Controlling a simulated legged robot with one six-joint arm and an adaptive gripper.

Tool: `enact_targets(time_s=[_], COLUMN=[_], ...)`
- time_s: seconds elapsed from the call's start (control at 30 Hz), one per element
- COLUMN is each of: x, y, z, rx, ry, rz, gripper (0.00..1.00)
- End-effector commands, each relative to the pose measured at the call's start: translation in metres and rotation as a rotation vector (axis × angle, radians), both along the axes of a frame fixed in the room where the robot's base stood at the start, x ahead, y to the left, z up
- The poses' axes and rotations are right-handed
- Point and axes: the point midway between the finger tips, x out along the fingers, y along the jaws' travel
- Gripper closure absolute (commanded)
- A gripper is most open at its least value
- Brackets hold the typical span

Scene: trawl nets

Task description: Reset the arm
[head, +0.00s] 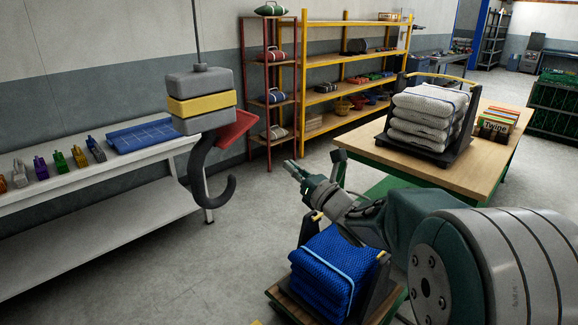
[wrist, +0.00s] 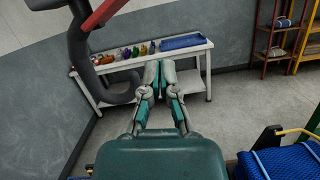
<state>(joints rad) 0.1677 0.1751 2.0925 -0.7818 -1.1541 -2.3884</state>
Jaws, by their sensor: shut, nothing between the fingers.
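My arm reaches in from the lower right of the head view, and my gripper (head: 290,164) points left over the open floor. In the wrist view my gripper (wrist: 160,65) has its two fingers close together with nothing between them. A large dark hook (head: 205,170) hangs from a grey and yellow block (head: 202,100) to the left of my gripper, apart from it. The hook also shows at the left of the wrist view (wrist: 84,62). A folded blue net (head: 328,268) sits on a stand below my arm.
A white bench (head: 130,215) with small coloured items and a blue tray (head: 142,135) stands at the left. A wooden table (head: 488,165) with folded white nets (head: 425,120) and a Twine box (head: 496,124) is at the right. Red shelves (head: 257,90) and yellow shelves (head: 345,60) stand behind. Floor between is clear.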

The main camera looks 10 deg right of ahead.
Motion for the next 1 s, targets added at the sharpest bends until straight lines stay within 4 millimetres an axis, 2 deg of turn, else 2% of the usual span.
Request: enact_targets(time_s=[0.13, 0.23, 0.47, 0.57, 0.77, 1.0], x=[-0.001, -0.004, -0.031, -0.051, -0.104, -0.189], y=[-0.001, -0.007, -0.033, -0.044, -0.060, -0.061], z=[0.002, 0.007, 0.010, 0.006, -0.013, -0.048], rx=[0.021, 0.113, 0.566, 0.802, 1.316, 1.968], ry=[0.024, 0.123, 0.486, 0.622, 0.839, 1.000], rz=[-0.011, -0.055, -0.253, -0.348, -0.542, -0.808], gripper=[1.00, 1.00, 1.00, 1.00, 1.00, 1.00])
